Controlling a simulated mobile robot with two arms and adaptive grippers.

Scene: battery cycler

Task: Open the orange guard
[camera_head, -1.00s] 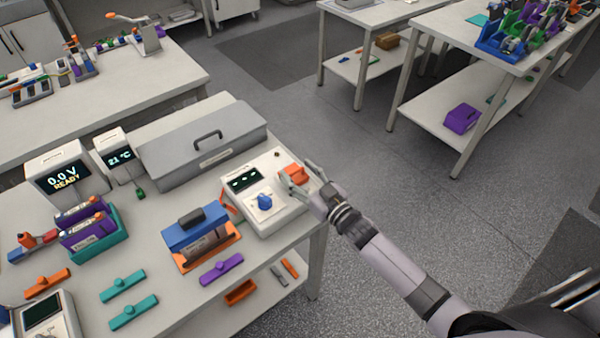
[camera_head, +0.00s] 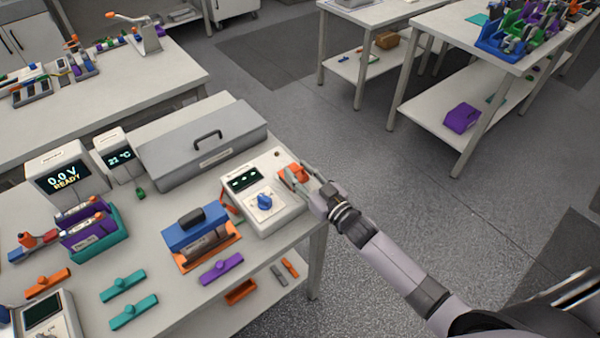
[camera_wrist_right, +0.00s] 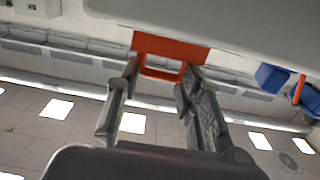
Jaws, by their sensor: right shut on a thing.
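The orange guard (camera_head: 294,172) is at the right end of the white cycler box (camera_head: 277,215), which has a dark display and a blue knob (camera_head: 264,202). My right gripper (camera_head: 290,177) reaches in from the right and its fingers are on the guard, partly covering it. In the right wrist view the guard shows as an orange frame (camera_wrist_right: 170,46) with an opening, between the fingertips of the right gripper (camera_wrist_right: 157,80). The fingers are shut on it. How far the guard is tilted is hard to tell.
A grey lidded case (camera_head: 203,145) with a handle stands behind the box. A blue and orange fixture (camera_head: 198,235) stands left of it, close by. A purple bar (camera_head: 221,269) lies at the front edge of the table. The floor to the right is open.

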